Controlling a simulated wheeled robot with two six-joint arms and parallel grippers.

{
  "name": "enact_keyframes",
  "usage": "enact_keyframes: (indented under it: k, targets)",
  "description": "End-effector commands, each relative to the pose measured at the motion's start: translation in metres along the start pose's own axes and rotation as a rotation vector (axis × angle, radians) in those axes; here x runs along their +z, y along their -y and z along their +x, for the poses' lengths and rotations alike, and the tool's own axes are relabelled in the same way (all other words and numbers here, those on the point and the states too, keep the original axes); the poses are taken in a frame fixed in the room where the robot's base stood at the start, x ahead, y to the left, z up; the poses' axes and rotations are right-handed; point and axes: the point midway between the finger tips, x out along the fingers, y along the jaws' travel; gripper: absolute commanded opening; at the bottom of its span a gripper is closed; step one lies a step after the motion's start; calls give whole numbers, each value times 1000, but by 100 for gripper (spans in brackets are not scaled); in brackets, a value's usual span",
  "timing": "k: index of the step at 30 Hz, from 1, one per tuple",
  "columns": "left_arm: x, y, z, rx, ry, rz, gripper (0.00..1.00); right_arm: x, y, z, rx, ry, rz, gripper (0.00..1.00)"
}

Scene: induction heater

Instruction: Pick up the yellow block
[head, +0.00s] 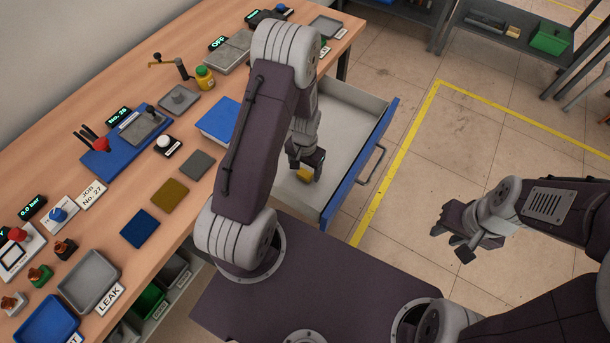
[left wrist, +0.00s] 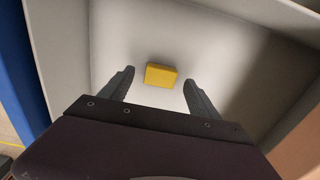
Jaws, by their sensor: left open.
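The yellow block (left wrist: 161,75) lies on the pale floor of the open drawer (head: 352,115). In the left wrist view it sits between and slightly beyond the tips of my left gripper (left wrist: 159,82), with a gap on both sides. In the head view the block (head: 304,175) shows below my left gripper (head: 306,166), partly covered by its fingers. My left gripper is open and empty. My right gripper (head: 450,240) is out over the floor on the right, away from the drawer, with nothing visible in it.
The drawer's blue front (head: 360,160) and walls surround the block. The wooden workbench (head: 215,115) on the left carries trays, coloured pads, devices and labels. Yellow tape (head: 405,150) marks the floor. Shelves (head: 510,40) stand at the back right.

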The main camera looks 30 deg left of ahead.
Motion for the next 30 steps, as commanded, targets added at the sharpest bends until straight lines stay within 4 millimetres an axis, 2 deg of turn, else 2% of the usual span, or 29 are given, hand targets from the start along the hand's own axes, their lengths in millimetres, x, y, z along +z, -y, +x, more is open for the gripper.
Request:
enact_keyframes:
  k: [1,3,11,18,25,28,30]
  targets:
    - [0,0,10,1,3,0,71,0,0,3,0,0,0,32]
    - [0,0,18,0,1,0,71,0,0,4,0,0,0,32]
    - [0,0,20,0,-1,0,71,0,0,4,0,0,0,32]
    - [0,0,20,0,-1,0,6,0,0,4,0,0,0,32]
    - [-1,0,17,0,-2,0,5,0,0,3,0,0,0,32]
    - [-2,0,2,-1,-4,0,5,0,0,-1,0,0,0,32]
    - [-2,0,-17,-2,-7,0,5,0,0,-5,0,0,0,32]
